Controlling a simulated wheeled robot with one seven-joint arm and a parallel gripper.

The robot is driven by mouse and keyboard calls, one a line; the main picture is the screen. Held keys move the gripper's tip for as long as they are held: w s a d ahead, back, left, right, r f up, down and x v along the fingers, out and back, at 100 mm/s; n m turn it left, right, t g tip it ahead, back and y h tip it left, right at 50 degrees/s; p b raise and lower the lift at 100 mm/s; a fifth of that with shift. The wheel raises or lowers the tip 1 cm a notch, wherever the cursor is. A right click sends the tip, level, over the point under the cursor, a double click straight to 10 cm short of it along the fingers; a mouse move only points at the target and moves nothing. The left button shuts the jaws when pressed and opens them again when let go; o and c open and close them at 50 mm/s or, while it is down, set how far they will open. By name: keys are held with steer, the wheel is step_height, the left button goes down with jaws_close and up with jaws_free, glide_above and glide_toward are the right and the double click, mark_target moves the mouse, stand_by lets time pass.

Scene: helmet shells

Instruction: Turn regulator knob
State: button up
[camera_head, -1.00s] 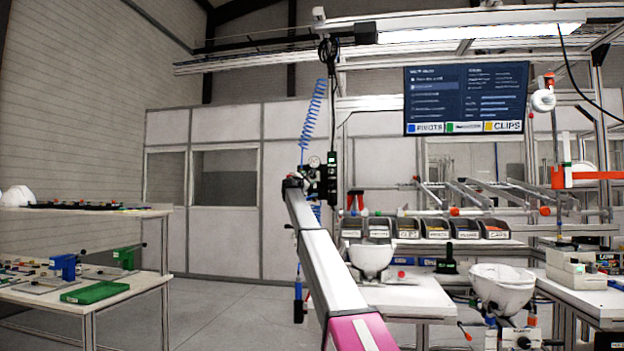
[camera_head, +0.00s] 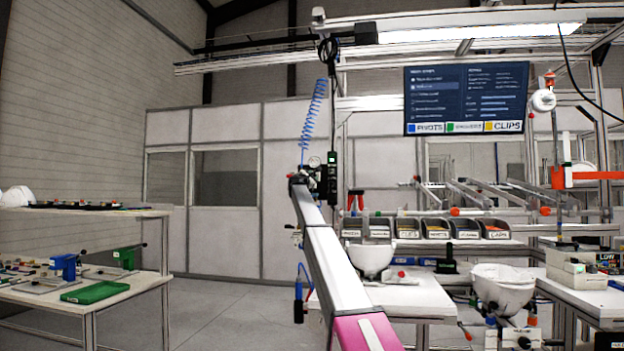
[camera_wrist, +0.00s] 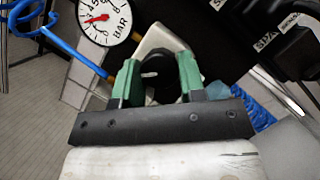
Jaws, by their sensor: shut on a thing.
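The black regulator knob (camera_wrist: 158,72) sits between the two green finger pads of my gripper (camera_wrist: 158,80) in the wrist view. The pads touch its sides, and my gripper is shut on it. A round white pressure gauge (camera_wrist: 108,20) marked BAR, with a red needle, is just above left of the knob. In the head view, the gauge (camera_head: 314,161) and the black regulator unit (camera_head: 328,180) hang beside the aluminium post. The end of my arm reaches up to them, and the knob and fingers cannot be made out there.
A blue hose (camera_wrist: 48,35) curves left of the gauge in the wrist view. A blue coiled hose (camera_head: 315,115) hangs above the regulator. A white helmet shell (camera_head: 371,258) and labelled bins (camera_head: 436,228) stand at the bench to the right. The floor (camera_head: 225,310) at left is clear.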

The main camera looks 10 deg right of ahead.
steer(key=shift+r+m+g+y, duration=0.1)
steer(key=shift+m+g+y, duration=0.5)
steer(key=shift+m, duration=1.85)
steer(key=shift+r+m+g+y, duration=0.1)
steer(key=shift+m+g, duration=1.05)
steer(key=shift+m, duration=1.25)
steer(key=shift+r+m+g+y, duration=0.1)
steer(key=shift+m+g+y, duration=0.5)
steer(key=shift+m, duration=1.85)
steer(key=shift+g+h, duration=0.25)
steer(key=shift+h, duration=0.05)
steer(key=o, duration=0.9)
steer(key=shift+a, duration=0.1)
